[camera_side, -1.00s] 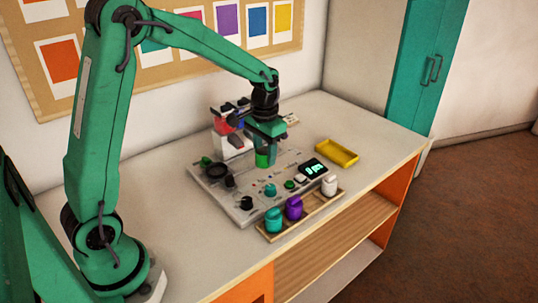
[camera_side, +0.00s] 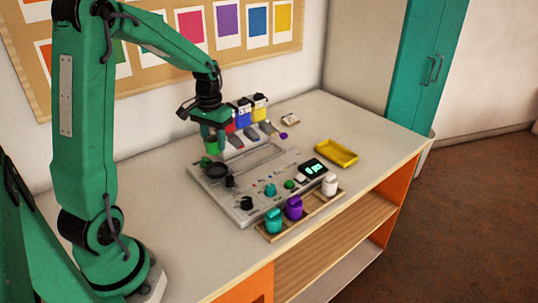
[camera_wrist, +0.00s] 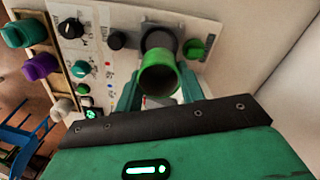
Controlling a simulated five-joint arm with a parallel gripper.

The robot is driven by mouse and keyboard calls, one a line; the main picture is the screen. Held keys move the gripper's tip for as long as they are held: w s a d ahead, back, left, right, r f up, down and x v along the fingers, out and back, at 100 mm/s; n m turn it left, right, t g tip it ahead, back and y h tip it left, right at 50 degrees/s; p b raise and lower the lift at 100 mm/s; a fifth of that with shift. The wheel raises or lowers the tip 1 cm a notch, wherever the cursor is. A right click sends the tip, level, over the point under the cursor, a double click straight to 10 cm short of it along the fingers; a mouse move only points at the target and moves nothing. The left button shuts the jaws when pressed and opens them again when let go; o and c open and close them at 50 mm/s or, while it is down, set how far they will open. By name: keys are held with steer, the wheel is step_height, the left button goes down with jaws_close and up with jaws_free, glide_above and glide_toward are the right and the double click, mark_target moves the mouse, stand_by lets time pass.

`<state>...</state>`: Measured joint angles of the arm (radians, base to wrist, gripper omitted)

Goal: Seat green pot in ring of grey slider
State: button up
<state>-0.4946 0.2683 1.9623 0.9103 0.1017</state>
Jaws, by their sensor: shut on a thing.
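My gripper (camera_side: 214,143) is shut on the green pot (camera_side: 211,148) and holds it over the far left part of the grey board (camera_side: 212,188). In the wrist view the pot (camera_wrist: 159,80) sits between my fingers, its round open end facing the camera. A dark grey ring (camera_wrist: 160,38), which looks like the grey slider's, is just beyond the pot in that view and partly hidden by it. In the side view the ring (camera_side: 216,170) is small and dark, below the pot. I cannot tell whether pot and ring touch.
A green knob (camera_wrist: 195,48) is close beside the ring, and a black knob (camera_wrist: 116,40) is on its other side. Teal (camera_side: 273,220), purple (camera_side: 294,207) and white (camera_side: 329,186) jars stand in a wooden tray at the front. A yellow tray (camera_side: 337,152) lies right.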

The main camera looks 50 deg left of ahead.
steer(key=shift+f, duration=0.2)
steer(key=shift+f, duration=2.55)
steer(key=shift+f, duration=0.95)
stand_by(0.9)
steer(key=o, duration=1.4)
steer(key=shift+o, duration=0.2)
steer(key=shift+r, duration=0.15)
steer(key=shift+r, duration=3.4)
